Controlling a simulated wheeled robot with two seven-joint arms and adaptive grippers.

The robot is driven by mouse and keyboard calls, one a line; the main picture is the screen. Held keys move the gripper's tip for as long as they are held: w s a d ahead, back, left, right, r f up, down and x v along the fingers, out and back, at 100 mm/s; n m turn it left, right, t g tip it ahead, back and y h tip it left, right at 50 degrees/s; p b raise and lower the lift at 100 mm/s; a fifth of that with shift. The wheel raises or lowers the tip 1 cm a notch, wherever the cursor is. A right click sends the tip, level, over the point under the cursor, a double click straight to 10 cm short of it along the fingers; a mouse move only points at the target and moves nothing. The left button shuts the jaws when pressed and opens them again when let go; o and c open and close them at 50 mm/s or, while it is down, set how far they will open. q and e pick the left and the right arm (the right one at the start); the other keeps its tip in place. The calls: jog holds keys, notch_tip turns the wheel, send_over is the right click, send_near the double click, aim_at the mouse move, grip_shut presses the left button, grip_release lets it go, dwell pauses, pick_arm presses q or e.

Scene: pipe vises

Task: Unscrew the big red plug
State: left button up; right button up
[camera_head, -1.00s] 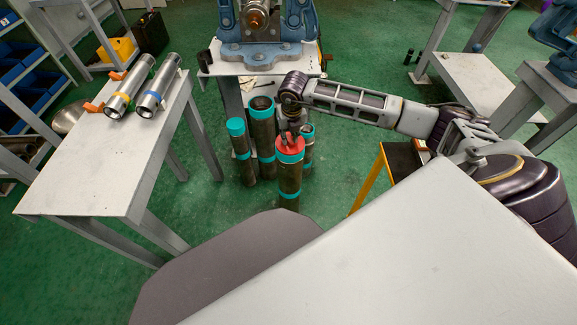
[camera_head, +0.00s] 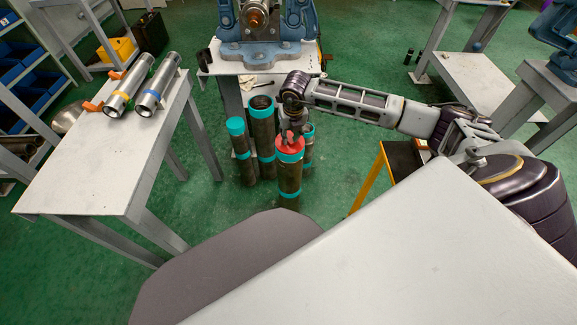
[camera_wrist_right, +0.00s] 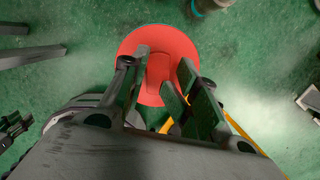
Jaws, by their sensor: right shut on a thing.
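The big red plug (camera_head: 290,152) sits at the top of an upright brown pipe (camera_head: 289,180) with teal bands, standing on the floor in front of the other pipes. A raised red grip shows on top of the plug. My right gripper (camera_head: 294,116) reaches down to it from above. In the right wrist view, the round red plug (camera_wrist_right: 185,45) lies below the fingers. My right gripper (camera_wrist_right: 164,78) is shut on the plug's raised middle part, with a finger on each side. The thread is hidden. My left gripper is out of view.
Several teal-capped pipes (camera_head: 262,128) stand close behind the plugged pipe. A blue vise (camera_head: 262,50) is on a stand behind them. A grey table (camera_head: 100,175) with two metal cylinders is at left. A yellow-legged stand (camera_head: 368,180) is at right.

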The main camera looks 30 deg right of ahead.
jog(key=shift+o, duration=0.3)
jog(key=shift+s+a+f, duration=0.1)
jog(key=shift+a+f, duration=0.05)
jog(key=shift+f, duration=0.05)
jog(key=shift+r, duration=0.1)
grip_shut()
jog(key=shift+r+n+y+b, duration=0.1)
jog(key=shift+n+y+b, duration=0.25)
jog(key=shift+n, duration=1.35)
jog(key=shift+w+r+n+y+b, duration=0.1)
jog(key=shift+w+n+y+b, duration=0.1)
jog(key=shift+n, duration=0.8)
jog(key=shift+w+n+y+b, duration=0.1)
jog(key=shift+n+y+b, duration=0.1)
jog(key=shift+n, duration=0.8)
jog(key=shift+r+n+g+y+b, duration=0.1)
jog(key=shift+n+g+y+b, duration=0.2)
jog(key=shift+n, duration=1.45)
jog(key=shift+r+n+g+y+b, duration=0.1)
jog(key=shift+n+g+y+b, duration=0.15)
jog(key=shift+n, duration=1.5)
jog(key=shift+f+n, duration=0.1)
jog(key=shift+n, duration=0.2)
